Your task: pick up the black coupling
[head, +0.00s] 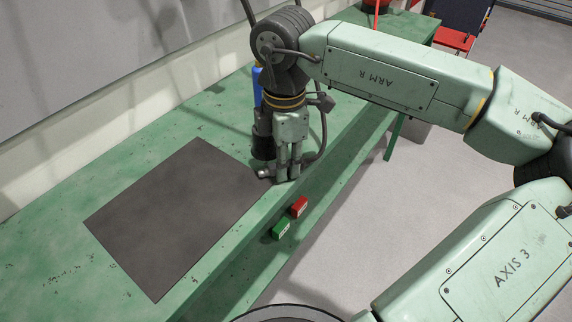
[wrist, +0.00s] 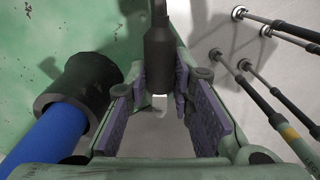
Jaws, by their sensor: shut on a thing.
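The black coupling (wrist: 160,60) is a dark round body with a narrower neck and a pale metal end, seen between the fingertips in the wrist view. My gripper (wrist: 162,92) is shut on it, with a purple-padded finger on each side. In the head view my gripper (head: 288,178) points down, low over the green bench by its front edge. A small silvery end (head: 264,173) sticks out left of the fingers there. The fingers hide most of the coupling in the head view, and I cannot tell whether it touches the bench.
A blue cylinder with a black end (wrist: 85,90) stands close beside my gripper; its blue part shows in the head view (head: 258,88). A dark mat (head: 170,225) lies on the green bench (head: 190,115). Red (head: 299,207) and green (head: 281,229) blocks sit at the front edge.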

